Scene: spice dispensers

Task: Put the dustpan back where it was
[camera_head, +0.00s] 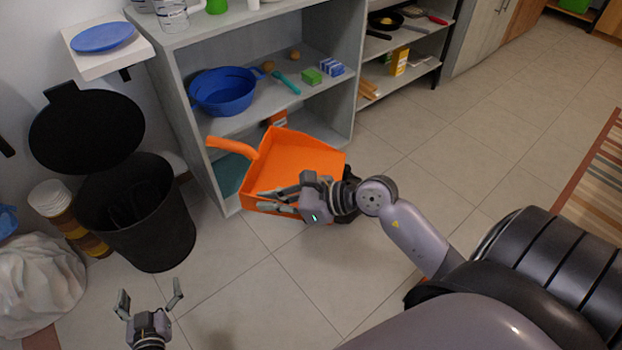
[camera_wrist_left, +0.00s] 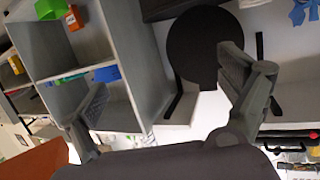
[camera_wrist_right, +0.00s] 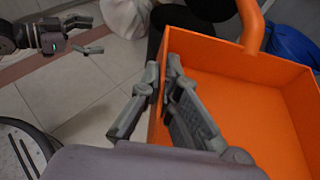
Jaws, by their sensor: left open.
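The orange dustpan (camera_head: 300,160) is in front of the grey shelf unit's lower compartment in the head view, handle toward the left. Its tray also fills the right of the right wrist view (camera_wrist_right: 235,85). My right gripper (camera_head: 270,201) is at the dustpan's near edge. In the right wrist view its fingers (camera_wrist_right: 165,75) close on the dustpan's side wall, one inside and one outside. My left gripper (camera_head: 150,290) is open and empty, low at the lower left over the floor, apart from the dustpan. The dustpan's underside is hidden.
A black bin (camera_head: 140,225) with its raised lid (camera_head: 85,130) stands left of the dustpan, by stacked cups (camera_head: 62,212) and a white bag (camera_head: 40,285). The shelf (camera_head: 270,105) holds a blue colander (camera_head: 225,92). The tiled floor (camera_head: 470,140) is clear to the right.

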